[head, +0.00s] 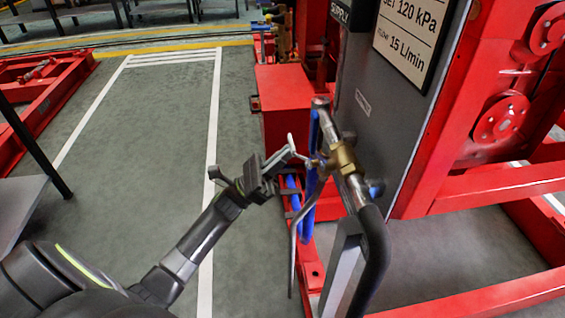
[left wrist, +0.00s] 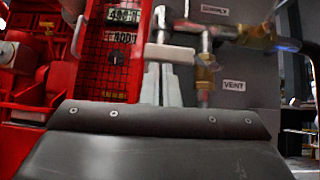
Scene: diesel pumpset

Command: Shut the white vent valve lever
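The white vent valve lever (left wrist: 170,53) lies roughly level in the left wrist view, its right end at the brass valve above the VENT label (left wrist: 234,86). In the head view the white lever (head: 292,144) shows small and steep, left of the brass fitting (head: 343,158). My left gripper (head: 288,155) comes in from the left at the lever. Its pale fingers (left wrist: 161,84) are close together, with the lever just beyond and above their tips. Nothing shows between them. I cannot tell whether they touch the lever. My right gripper is not in view.
A grey panel (head: 385,110) with a flow sign stands behind the valve on a red frame (head: 480,190). A black hose (head: 372,255) and blue hoses (head: 308,205) hang below the fitting. The floor to the left (head: 150,130) is clear.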

